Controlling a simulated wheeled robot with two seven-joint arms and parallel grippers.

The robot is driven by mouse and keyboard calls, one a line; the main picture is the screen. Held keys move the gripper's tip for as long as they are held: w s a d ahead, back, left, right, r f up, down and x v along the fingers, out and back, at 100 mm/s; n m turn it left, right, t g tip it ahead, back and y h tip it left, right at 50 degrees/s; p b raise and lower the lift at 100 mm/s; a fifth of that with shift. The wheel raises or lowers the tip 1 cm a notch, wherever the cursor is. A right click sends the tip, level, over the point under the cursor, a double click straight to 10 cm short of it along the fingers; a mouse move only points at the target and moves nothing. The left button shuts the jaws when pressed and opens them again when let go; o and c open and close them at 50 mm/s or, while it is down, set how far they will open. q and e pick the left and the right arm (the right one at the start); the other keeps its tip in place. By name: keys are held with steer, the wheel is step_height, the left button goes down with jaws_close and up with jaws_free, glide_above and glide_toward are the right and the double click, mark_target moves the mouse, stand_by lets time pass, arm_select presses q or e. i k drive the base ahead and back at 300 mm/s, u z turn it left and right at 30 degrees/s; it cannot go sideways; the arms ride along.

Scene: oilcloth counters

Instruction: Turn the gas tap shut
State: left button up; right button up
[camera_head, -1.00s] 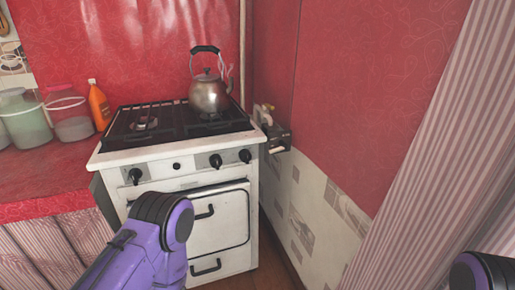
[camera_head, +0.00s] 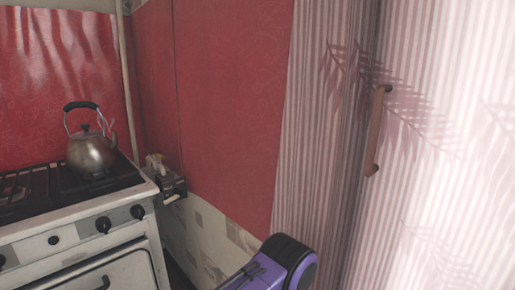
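A small dark fitting (camera_head: 170,183) with pale parts on it is low on the wall, just right of the stove (camera_head: 100,212). A short whitish bar (camera_head: 172,198) sticks out at its lower front. It may be the gas tap, but it is too small to tell, and so is its setting. One of my purple arm links shows at the bottom, right of the fitting and apart from it in the picture. Neither of my grippers is in view.
A metal kettle (camera_head: 91,150) stands on the stove's right back burner. Black knobs (camera_head: 103,225) line the stove front. A pink-striped surface with a wooden handle (camera_head: 376,130) fills the right side. The red wall (camera_head: 240,100) is bare.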

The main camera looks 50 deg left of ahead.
mark_target(156, 156)
steer(key=z, duration=1.05)
steer(key=k, duration=1.9)
steer(key=u, duration=1.5)
